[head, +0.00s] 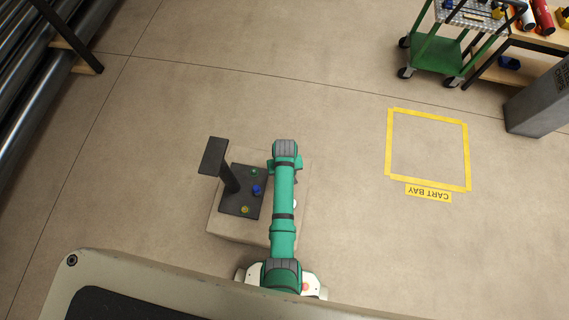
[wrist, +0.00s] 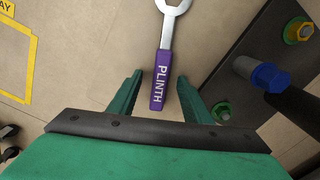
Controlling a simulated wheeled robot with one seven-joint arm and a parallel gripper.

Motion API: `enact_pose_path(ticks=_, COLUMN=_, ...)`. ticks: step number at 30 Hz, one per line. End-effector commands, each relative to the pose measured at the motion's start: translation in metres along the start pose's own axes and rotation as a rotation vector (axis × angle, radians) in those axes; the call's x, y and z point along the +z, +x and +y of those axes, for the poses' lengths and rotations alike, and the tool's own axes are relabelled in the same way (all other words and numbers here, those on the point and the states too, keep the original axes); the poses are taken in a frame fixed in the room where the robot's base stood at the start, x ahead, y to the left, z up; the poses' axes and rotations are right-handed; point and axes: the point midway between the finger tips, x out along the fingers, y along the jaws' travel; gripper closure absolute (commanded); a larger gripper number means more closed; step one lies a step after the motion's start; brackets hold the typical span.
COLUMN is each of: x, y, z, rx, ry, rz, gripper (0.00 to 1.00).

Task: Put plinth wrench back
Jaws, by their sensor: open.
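The plinth wrench (wrist: 158,88) has a purple handle marked PLINTH and a silver ring end. In the wrist view it lies on a pale surface, its handle pointing toward my gripper. My gripper (wrist: 159,79) is open, with one green finger on each side of the handle's line. I see no clear contact. In the head view my arm hides the gripper and most or all of the wrench. The pale plinth (head: 224,228) stands under my arm and bears a dark plate (head: 236,205) with a post and coloured bolts. The plate also shows in the wrist view (wrist: 268,52), right of the wrench.
A green cart (head: 437,52) with tools on its top stands at the upper right, beside a wooden bench (head: 540,40) and a grey box (head: 540,100). A yellow taped cart bay (head: 466,155) is empty. Pipes on a rack (head: 40,70) line the left. The middle floor is clear.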

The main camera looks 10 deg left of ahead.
Motion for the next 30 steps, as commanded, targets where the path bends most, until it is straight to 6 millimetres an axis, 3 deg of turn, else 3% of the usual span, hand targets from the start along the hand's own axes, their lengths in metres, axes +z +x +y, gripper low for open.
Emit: enact_pose_path(ticks=30, x=0.000, y=-0.044, z=-0.001, rx=0.000, ry=-0.001, rz=0.001, gripper=0.55)
